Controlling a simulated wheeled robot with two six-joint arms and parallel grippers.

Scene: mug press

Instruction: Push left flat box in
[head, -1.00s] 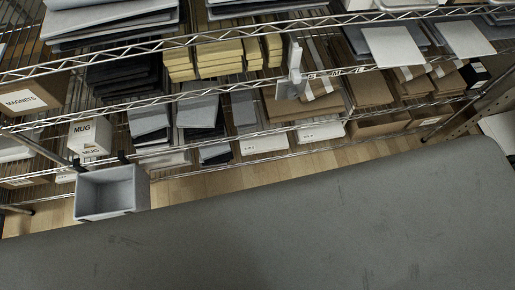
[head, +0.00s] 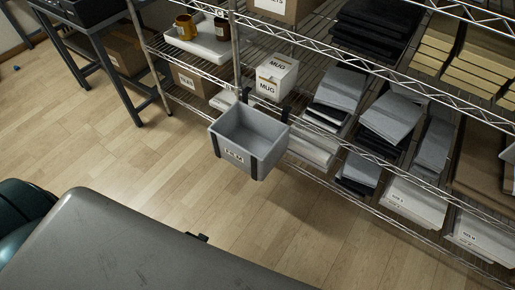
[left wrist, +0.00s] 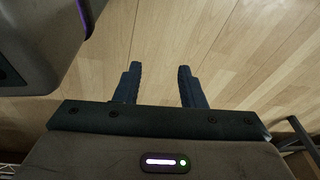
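I cannot tell which one the task calls the left flat box. My left gripper (left wrist: 160,84) shows in the left wrist view with its two dark fingers apart and nothing between them, above the wood floor. No flat box is in that view. My right gripper is in neither view.
A grey open bin (head: 245,153) hangs on the shelf front, left of the flat boxes. A white MUG box (head: 276,76) stands behind it. A white tray (head: 203,42) holds mugs. A dark metal table (head: 108,55) stands far left. Bare wood floor (head: 130,165) is clear before the shelf.

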